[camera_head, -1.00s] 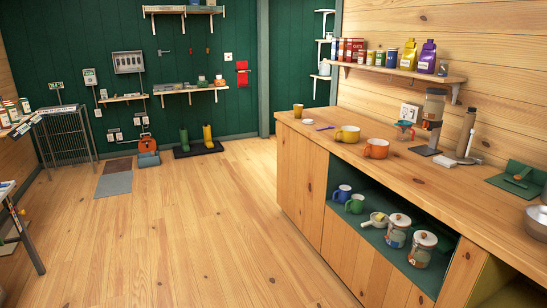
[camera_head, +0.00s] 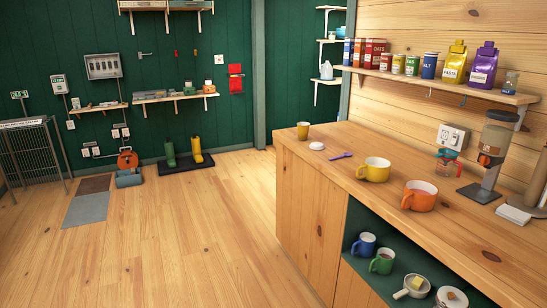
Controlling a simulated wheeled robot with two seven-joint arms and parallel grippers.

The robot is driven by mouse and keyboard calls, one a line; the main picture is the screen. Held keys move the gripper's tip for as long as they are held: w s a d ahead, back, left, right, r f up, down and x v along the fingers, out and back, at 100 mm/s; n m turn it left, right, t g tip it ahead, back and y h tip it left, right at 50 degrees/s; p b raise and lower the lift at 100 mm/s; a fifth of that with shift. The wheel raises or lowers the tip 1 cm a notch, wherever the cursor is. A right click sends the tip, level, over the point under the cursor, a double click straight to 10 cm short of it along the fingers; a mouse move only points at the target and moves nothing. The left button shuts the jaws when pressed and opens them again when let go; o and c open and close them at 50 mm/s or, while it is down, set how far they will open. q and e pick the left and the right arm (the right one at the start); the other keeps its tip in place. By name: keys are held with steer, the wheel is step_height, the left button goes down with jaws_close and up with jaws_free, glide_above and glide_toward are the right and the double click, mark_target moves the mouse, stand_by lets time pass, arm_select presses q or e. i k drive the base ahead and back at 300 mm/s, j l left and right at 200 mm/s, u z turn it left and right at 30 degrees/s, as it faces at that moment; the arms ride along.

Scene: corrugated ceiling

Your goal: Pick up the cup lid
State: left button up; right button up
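A small white domed piece that looks like the cup lid (camera_head: 316,146) lies on the wooden counter (camera_head: 330,170). A tan cup (camera_head: 303,131) stands upright just behind it, apart from it. A purple spoon (camera_head: 341,156) lies to its right. A yellow mug (camera_head: 374,169) and an orange mug (camera_head: 420,196) stand nearer on the counter. Neither of my grippers shows in the head view.
A coffee grinder (camera_head: 491,150) and a measuring cup (camera_head: 447,160) stand at the right of the counter. A shelf (camera_head: 440,83) with boxes, tins and bags hangs above. Mugs and a jar sit in the open green compartment below.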

mark_target(315, 145)
steer(key=i+j+z, duration=0.1)
steer(key=i+z, duration=0.3)
steer(key=i+j+z, duration=0.35)
steer(key=i, duration=0.25)
steer(key=i+j+z, duration=0.75)
steer(key=i+j, duration=0.1)
